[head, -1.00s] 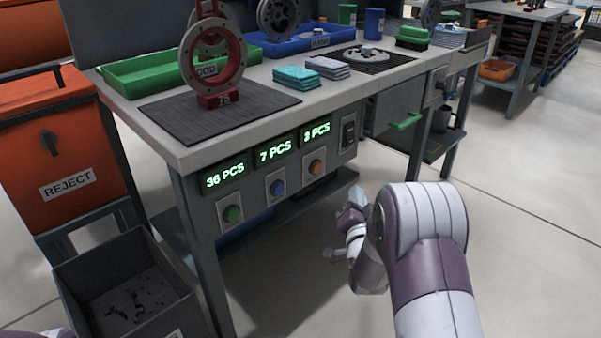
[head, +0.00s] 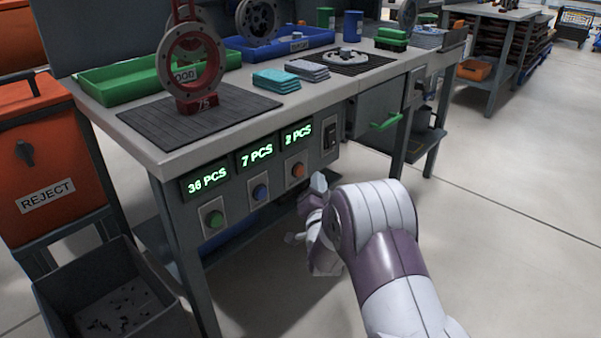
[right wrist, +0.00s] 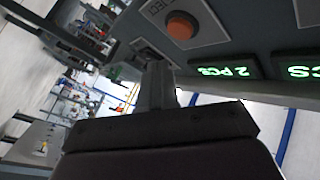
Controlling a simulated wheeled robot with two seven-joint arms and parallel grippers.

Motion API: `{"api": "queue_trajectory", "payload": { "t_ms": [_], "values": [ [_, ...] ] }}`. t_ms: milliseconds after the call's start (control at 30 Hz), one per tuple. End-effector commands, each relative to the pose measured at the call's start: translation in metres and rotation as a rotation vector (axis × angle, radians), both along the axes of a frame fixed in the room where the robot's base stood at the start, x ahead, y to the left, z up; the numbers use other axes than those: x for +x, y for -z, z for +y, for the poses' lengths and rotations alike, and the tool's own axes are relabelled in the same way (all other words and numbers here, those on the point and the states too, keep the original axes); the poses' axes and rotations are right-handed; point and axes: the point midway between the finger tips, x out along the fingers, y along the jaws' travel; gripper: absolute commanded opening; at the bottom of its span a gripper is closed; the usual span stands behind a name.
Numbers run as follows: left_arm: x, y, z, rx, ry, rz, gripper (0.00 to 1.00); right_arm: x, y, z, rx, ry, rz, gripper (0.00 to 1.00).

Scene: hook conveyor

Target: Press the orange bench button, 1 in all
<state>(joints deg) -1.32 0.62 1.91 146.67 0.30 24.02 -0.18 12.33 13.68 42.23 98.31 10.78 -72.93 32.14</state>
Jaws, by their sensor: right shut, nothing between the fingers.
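The orange bench button (head: 298,171) is on the bench's front panel, under the green display (head: 297,134) that reads 2 PCS. In the right wrist view the orange button (right wrist: 181,25) is at the top, with the lit display (right wrist: 224,70) to its right. My right gripper (head: 318,183) is just right of and below the button in the head view. Its fingers (right wrist: 157,82) are shut and empty, with the tips beside the button plate. The button's face is uncovered and the fingers look apart from it. My left gripper is not in view.
A blue button (head: 260,192) and a green button (head: 215,219) sit to the left under their displays. A dark rocker switch (head: 331,135) is on the right. A grey bin (head: 110,300) stands at lower left.

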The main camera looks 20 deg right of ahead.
Motion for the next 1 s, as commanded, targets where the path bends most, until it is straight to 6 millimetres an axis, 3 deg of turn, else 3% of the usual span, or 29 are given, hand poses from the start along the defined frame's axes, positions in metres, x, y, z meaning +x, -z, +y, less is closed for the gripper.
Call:
{"api": "queue_trajectory", "payload": {
  "t_ms": [300, 1000],
  "values": [
    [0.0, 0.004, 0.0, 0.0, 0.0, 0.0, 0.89, 0.019, 0.001, 0.008, 0.0, 0.0, 0.0, 0.0],
    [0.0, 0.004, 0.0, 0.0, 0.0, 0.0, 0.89, 0.019, 0.0, 0.008, 0.0, 0.0, 0.0, 0.0]
  ]
}}
